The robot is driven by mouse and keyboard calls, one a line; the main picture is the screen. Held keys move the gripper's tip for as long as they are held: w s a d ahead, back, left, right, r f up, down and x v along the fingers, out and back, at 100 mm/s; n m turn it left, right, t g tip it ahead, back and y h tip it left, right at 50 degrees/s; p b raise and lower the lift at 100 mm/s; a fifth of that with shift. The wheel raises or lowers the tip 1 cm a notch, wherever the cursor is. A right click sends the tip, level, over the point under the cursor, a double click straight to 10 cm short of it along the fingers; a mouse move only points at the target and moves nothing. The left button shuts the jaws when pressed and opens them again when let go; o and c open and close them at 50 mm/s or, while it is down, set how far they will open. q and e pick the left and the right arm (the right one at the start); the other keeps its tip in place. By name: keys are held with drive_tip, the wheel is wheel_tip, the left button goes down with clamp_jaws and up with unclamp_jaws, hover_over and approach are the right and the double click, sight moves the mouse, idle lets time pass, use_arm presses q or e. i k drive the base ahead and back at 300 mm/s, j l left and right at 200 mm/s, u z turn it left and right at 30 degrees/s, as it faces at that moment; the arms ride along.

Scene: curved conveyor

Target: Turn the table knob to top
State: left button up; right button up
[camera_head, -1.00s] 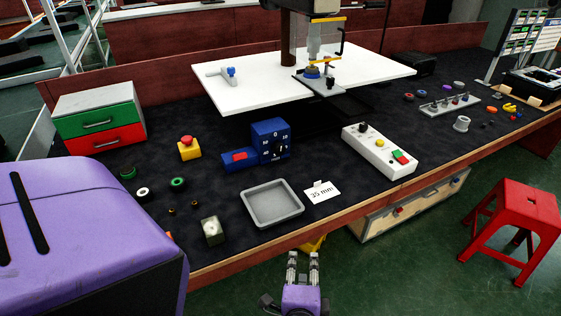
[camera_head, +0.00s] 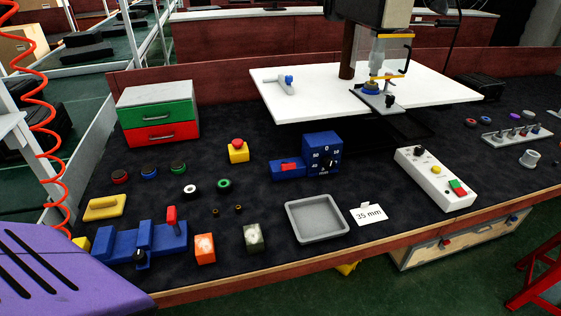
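A blue box with a black knob (camera_head: 330,163) and a printed number scale stands upright on the dark bench mat, left of the white control panel. The knob's pointer direction is too small to tell surely. A black knob (camera_head: 419,150) also sits at the far end of the white control panel (camera_head: 432,180). Another black knob (camera_head: 140,256) is at the front of the blue fixture (camera_head: 118,246) at the front left. Neither of my grippers is in view.
A grey tray (camera_head: 317,237) and a "35 mm" card (camera_head: 368,213) lie near the front edge. A drill press with a white table (camera_head: 440,86) overhangs the back. A green and red drawer unit (camera_head: 158,117) stands back left. A red stool (camera_head: 541,280) is at the right.

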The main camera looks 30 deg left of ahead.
sight(328, 163)
drive_tip(key=i+l+u, duration=0.3)
drive_tip(key=u, duration=0.15)
drive_tip(key=i+l+u, duration=0.2)
drive_tip(key=l+u, duration=0.3)
